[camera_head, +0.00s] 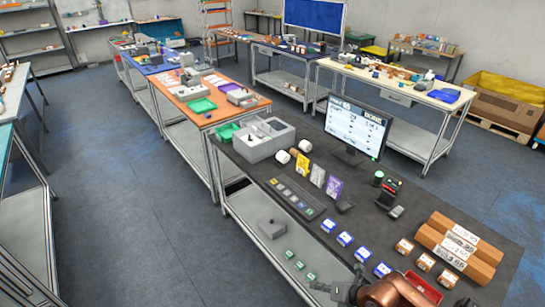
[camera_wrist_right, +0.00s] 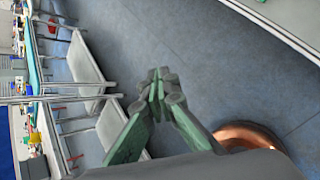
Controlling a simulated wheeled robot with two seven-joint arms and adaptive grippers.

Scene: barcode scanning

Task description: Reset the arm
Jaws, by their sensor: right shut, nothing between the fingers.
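My right gripper (camera_head: 342,290) shows at the bottom edge of the head view, beside the front edge of the dark table (camera_head: 400,220), with my copper-coloured arm behind it. In the right wrist view its green fingers (camera_wrist_right: 158,88) are shut with their tips together and nothing between them. Blue floor shows beyond the tips. My left gripper is in neither view.
Near my right gripper on the table are blue-and-white boxes (camera_head: 345,239), orange-and-white boxes (camera_head: 404,246), long brown boxes (camera_head: 460,244) and a red tray (camera_head: 424,288). A monitor (camera_head: 357,127) stands farther back. The floor (camera_head: 110,200) at left is clear.

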